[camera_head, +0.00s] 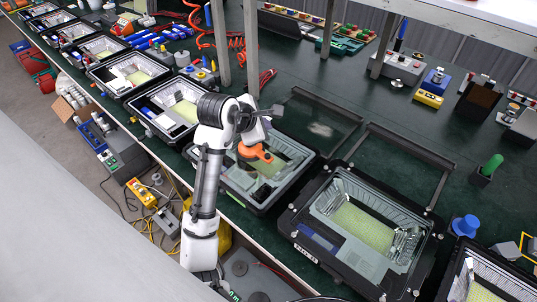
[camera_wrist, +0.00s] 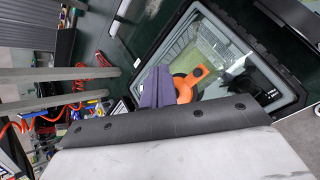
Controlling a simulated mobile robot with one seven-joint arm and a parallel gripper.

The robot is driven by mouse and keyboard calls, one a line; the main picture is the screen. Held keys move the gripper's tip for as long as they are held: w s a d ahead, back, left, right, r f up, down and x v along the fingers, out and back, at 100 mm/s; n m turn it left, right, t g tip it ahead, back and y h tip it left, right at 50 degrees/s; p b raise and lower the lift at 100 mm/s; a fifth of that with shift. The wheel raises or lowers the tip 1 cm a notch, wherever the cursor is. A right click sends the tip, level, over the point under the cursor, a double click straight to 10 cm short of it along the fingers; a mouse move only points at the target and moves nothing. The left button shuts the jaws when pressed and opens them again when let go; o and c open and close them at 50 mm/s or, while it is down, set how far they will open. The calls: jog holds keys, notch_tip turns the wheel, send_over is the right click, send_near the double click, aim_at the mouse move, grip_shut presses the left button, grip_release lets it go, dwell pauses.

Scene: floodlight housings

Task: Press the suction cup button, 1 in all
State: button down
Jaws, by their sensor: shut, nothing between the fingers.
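The orange suction cup (camera_head: 255,152) lies on the glass of an open floodlight housing (camera_head: 232,182), just below my wrist in the head view. In the wrist view, the suction cup (camera_wrist: 198,75) shows an orange handle and a round body. My gripper (camera_wrist: 160,76) is shut and empty. Its dark purplish fingers overlap the left edge of the cup in that view; I cannot tell whether they touch it. The fingers are hidden in the head view. The cup's button cannot be made out.
A larger open housing (camera_head: 365,222) stands to the right. A blue knob-like piece (camera_head: 466,225) and a green one (camera_head: 491,166) stand farther right. More housings line the left. Posts (camera_head: 250,45) rise behind my arm. The green bench (camera_head: 330,80) has clear room at the back.

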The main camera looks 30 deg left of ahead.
jog(key=b, duration=0.6)
send_over(265, 160)
notch_tip(265, 160, down, 6)
jog(key=shift+f, duration=0.15)
jog(key=shift+f+b, duration=0.5)
jog(key=shift+f, duration=0.7)
jog(key=shift+f, duration=0.15)
dwell(0.6)
jog(key=shift+f, duration=0.3)
jog(key=shift+f, duration=0.45)
dwell(0.5)
dwell(0.4)
jog(key=shift+r+p, duration=0.95)
jog(key=shift+p, duration=0.35)
